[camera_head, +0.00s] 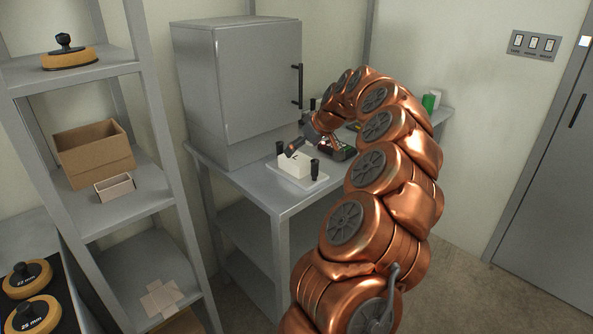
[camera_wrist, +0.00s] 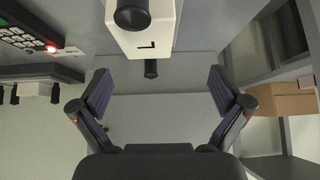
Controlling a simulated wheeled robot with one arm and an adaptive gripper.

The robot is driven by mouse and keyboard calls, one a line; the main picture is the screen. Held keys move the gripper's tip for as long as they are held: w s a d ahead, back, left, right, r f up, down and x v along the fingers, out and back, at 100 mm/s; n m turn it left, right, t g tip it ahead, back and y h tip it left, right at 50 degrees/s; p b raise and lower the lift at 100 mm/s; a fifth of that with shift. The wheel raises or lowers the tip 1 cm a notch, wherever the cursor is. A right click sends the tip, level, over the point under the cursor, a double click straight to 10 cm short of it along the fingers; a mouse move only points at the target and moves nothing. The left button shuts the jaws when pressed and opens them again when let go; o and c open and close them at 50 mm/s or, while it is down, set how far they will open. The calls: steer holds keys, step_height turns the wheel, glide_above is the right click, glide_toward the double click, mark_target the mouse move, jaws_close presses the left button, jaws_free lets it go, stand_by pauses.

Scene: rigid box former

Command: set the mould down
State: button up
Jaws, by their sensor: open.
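The mould looks like a white block (camera_head: 295,166) marked with an L, with black knobs. In the head view it stands upright on a pale flat base plate (camera_head: 312,186) near the front edge of the grey bench. In the wrist view the mould (camera_wrist: 161,38) is at the top centre, beyond my fingertips. My gripper (camera_wrist: 158,90) is open, with a finger on either side and nothing between them. In the head view my arm reaches over the bench and its end is by the mould, partly hidden by my own links.
A grey cabinet (camera_head: 240,90) stands on the bench behind left. A device with a keypad (camera_wrist: 22,38) and red light is close by. A shelf rack (camera_head: 125,205) at left holds cardboard boxes (camera_head: 93,155) and a round orange tool (camera_head: 68,60). A green item (camera_head: 428,102) is at the far end.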

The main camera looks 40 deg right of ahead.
mark_target(297, 157)
steer(key=shift+s+d+f, duration=0.1)
steer(key=shift+d+f, duration=0.2)
steer(key=shift+d, duration=0.25)
steer(key=shift+f, duration=0.25)
steer(key=shift+x, duration=0.95)
steer(key=shift+d+p+x, duration=0.2)
steer(key=shift+p+x, duration=0.2)
steer(key=shift+x, duration=0.95)
steer(key=shift+d+p+x, duration=0.2)
steer(key=shift+p+x, duration=0.15)
steer(key=shift+x, duration=0.95)
steer(key=shift+r, duration=0.1)
steer(key=c, duration=1.8)
steer(key=shift+r, duration=0.1)
